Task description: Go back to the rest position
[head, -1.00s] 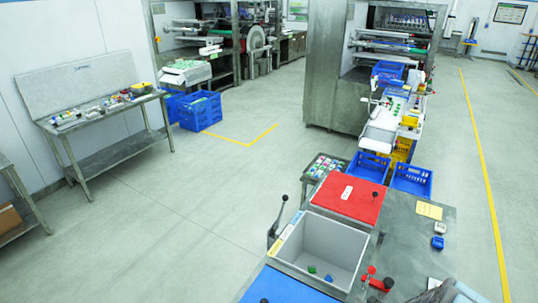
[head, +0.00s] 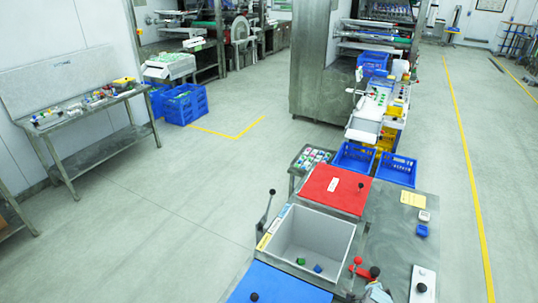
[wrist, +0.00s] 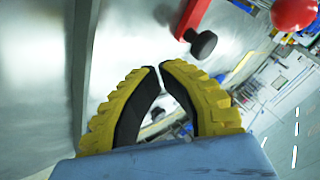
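My gripper (wrist: 158,68) shows in the wrist view with yellow ribbed fingers and black inner pads. Its fingertips all but meet, and I see nothing held between them. In the wrist view a red handle with a black knob (wrist: 203,45) and a red ball (wrist: 295,13) lie beyond the fingers, apart from them. In the head view the gripper cannot be made out. The dosing station there has a grey open bin (head: 312,238) with a green and a blue piece inside, a red lid (head: 336,190) and a blue lid (head: 275,285).
Red and black levers (head: 362,268) stand right of the bin, and a black-knobbed lever (head: 266,205) stands left of it. A white panel (head: 424,284) with a black knob is at lower right. Blue crates (head: 397,171) stand behind.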

